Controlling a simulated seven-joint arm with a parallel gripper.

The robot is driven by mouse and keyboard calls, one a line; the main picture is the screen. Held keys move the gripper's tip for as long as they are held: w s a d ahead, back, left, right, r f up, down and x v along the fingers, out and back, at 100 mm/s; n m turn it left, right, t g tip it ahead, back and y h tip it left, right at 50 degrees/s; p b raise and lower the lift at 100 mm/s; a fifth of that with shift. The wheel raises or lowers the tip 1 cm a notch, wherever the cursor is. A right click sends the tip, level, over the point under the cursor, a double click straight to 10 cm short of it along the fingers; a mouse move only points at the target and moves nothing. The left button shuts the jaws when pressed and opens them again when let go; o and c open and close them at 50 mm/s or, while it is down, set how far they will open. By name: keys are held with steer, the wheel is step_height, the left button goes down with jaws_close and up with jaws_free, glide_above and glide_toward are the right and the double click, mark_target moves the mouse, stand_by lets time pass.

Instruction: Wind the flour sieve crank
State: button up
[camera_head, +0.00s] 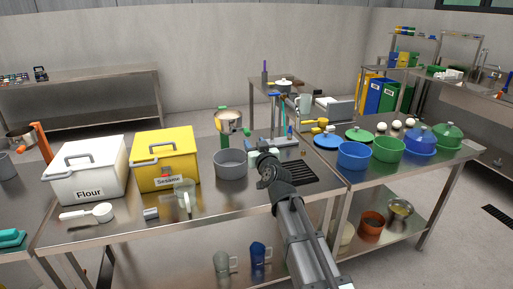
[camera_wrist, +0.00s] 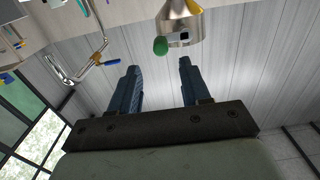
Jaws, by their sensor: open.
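The flour sieve (camera_head: 229,122) is a metal hopper with green and yellow parts, standing behind a grey pot (camera_head: 230,164) on the steel table. In the wrist view, a metal body (camera_wrist: 181,24), which looks like the sieve, comes in from the top edge. A green knob (camera_wrist: 160,46) at its left looks like the crank's grip; the crank arm is not clear. My gripper (camera_wrist: 158,66) is open and empty. The knob appears between the lines of its two fingers, beyond the tips and apart from them.
White flour (camera_head: 88,170) and yellow sesame (camera_head: 166,160) boxes stand at left. A glass jug (camera_head: 185,197) and a scoop (camera_head: 88,213) lie in front. A dark grate (camera_head: 299,173) is right of my gripper. Blue (camera_head: 353,156) and green (camera_head: 388,149) bowls stand further right.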

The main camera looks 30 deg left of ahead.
mark_target(249, 134)
steer(key=shift+x, duration=3.25)
steer(key=shift+w+a, duration=0.1)
steer(key=shift+w, duration=0.05)
steer(key=shift+c, duration=0.5)
steer(key=c, duration=0.8)
steer(key=shift+o, duration=0.2)
steer(key=shift+s+a+r, duration=0.35)
steer(key=shift+r, duration=0.4)
steer(key=shift+s+a+r, duration=0.3)
steer(key=shift+s+r, duration=0.05)
steer(key=shift+r, duration=0.4)
steer(key=shift+s+a+r, duration=0.35)
steer(key=shift+r, duration=0.35)
steer(key=shift+s+a+f, duration=0.2)
steer(key=shift+s+a, duration=0.4)
steer(key=shift+s+a+f, duration=0.2)
steer(key=shift+s+a, duration=0.45)
steer(key=shift+s+a+f, duration=0.2)
steer(key=shift+s+a, duration=0.4)
